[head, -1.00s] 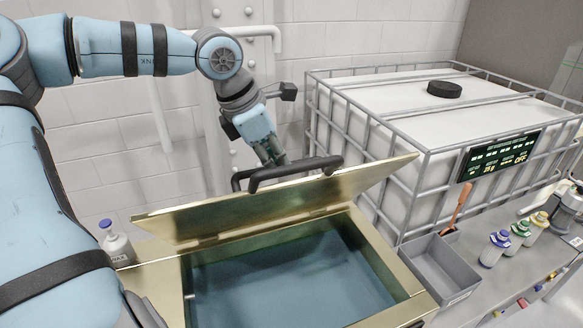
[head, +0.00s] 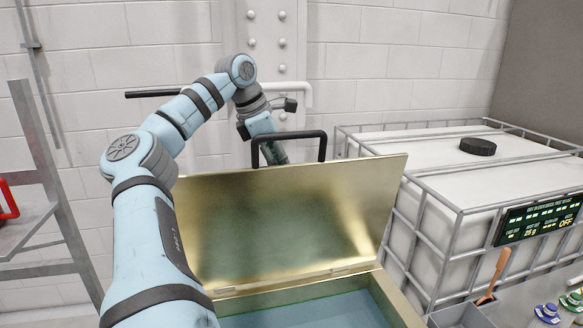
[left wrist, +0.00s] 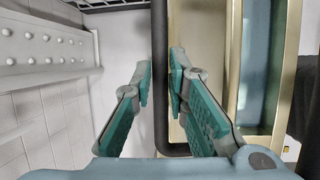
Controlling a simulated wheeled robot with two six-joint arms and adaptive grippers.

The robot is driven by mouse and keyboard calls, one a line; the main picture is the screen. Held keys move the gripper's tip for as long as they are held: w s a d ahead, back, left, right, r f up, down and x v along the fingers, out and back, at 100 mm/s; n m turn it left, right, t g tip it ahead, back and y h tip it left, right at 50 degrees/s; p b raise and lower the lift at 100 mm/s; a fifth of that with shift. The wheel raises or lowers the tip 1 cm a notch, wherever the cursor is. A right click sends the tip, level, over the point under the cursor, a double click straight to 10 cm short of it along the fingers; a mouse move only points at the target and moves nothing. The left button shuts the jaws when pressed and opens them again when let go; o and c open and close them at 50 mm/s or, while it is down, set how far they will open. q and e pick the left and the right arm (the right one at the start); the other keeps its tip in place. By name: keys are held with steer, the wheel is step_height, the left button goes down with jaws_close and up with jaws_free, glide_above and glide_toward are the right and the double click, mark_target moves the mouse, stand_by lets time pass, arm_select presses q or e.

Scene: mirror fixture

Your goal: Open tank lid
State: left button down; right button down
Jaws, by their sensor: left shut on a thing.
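The tank lid (head: 290,222) is a brass-coloured plate, raised steeply on its hinge with its inner face toward the head camera. Its black handle (head: 323,147) stands at the top edge. My left gripper (head: 279,156) is behind the lid's top edge at the handle, its fingertips partly hidden by the lid. In the left wrist view, the left gripper (left wrist: 161,72) has its teal fingers on both sides of the black handle bar (left wrist: 159,30), shut on it. The open tank (head: 401,306) below shows blue-grey liquid inside. My right gripper is out of view.
A caged white container (head: 440,190) with a black cap (head: 478,146) and a display panel (head: 538,218) stands at right. A grey bin (head: 462,316) and small bottles are at lower right. A metal rack (head: 35,225) stands at left. A wall is behind.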

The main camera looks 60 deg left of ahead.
arm_select(q)
steer(key=shift+a+r, duration=0.15)
steer(key=shift+a, duration=0.2)
steer(key=c, duration=1.7)
jaws_free()
steer(key=shift+a, duration=0.1)
steer(key=shift+o, duration=0.5)
steer(key=shift+w+a+f, duration=0.25)
steer(key=shift+a+f, duration=0.05)
steer(key=v, duration=1.2)
steer(key=shift+d, duration=0.1)
